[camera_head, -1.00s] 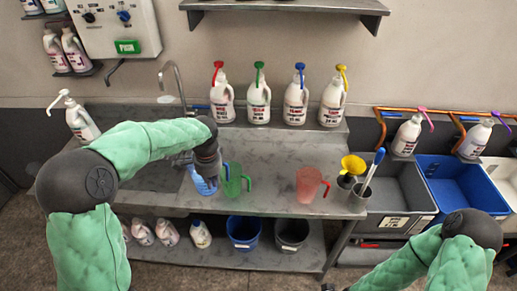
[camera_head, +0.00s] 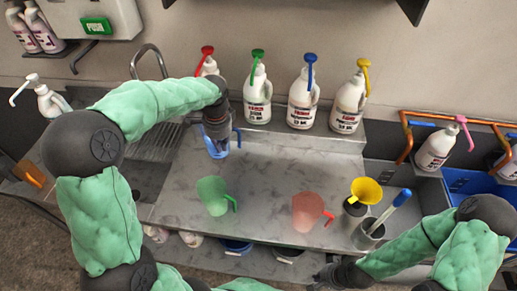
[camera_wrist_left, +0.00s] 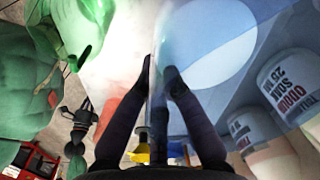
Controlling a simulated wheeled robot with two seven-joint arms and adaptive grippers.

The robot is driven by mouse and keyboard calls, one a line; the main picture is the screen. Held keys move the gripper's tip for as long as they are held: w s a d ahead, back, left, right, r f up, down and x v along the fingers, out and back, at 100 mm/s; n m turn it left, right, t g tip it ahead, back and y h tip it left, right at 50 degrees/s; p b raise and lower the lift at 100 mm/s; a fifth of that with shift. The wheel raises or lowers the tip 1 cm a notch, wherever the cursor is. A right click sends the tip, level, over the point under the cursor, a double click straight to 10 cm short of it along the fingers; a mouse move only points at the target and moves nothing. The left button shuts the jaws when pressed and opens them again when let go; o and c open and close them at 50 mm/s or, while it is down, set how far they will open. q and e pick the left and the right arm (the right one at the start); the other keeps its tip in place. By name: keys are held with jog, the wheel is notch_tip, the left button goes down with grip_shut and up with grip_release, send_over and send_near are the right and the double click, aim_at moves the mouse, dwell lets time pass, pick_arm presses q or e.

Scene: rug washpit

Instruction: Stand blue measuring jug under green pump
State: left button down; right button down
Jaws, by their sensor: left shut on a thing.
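The blue measuring jug (camera_head: 217,151) is held by my left gripper (camera_head: 217,132), close to the back row of bottles and above the steel bench. In the left wrist view, the fingers of my left gripper (camera_wrist_left: 158,80) are closed on the jug's clear blue wall (camera_wrist_left: 206,50). The green pump (camera_head: 257,56) tops a white bottle (camera_head: 257,98) on the back ledge, to the right of the jug. The gripper hides part of the jug. My right gripper (camera_head: 330,276) is low at the bottom edge, dark and partly cut off; its fingers are unclear.
A green jug (camera_head: 213,196) and a red jug (camera_head: 307,212) stand on the bench front. Bottles with red (camera_head: 207,52), blue (camera_head: 309,68) and yellow (camera_head: 363,72) pumps flank the green one. A yellow funnel (camera_head: 366,190) is at right. The bench middle is clear.

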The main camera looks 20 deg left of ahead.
pick_arm(q)
jog(key=shift+w+d+f+b, duration=0.35)
jog(key=shift+w+d+f, duration=0.9)
jog(key=shift+w+f, duration=0.9)
jog(key=shift+w+d+f+b, duration=0.35)
jog(key=shift+w+d+f, duration=0.95)
jog(key=shift+w+f, duration=0.8)
jog(key=shift+w+d+f+b, duration=0.35)
jog(key=shift+w+d+f, duration=0.9)
jog(key=shift+w+f, duration=0.9)
jog(key=shift+s+f, duration=0.25)
jog(key=shift+s, duration=0.05)
jog(key=shift+f, duration=0.15)
jog(key=c, duration=1.7)
grip_release()
jog(key=o, duration=0.3)
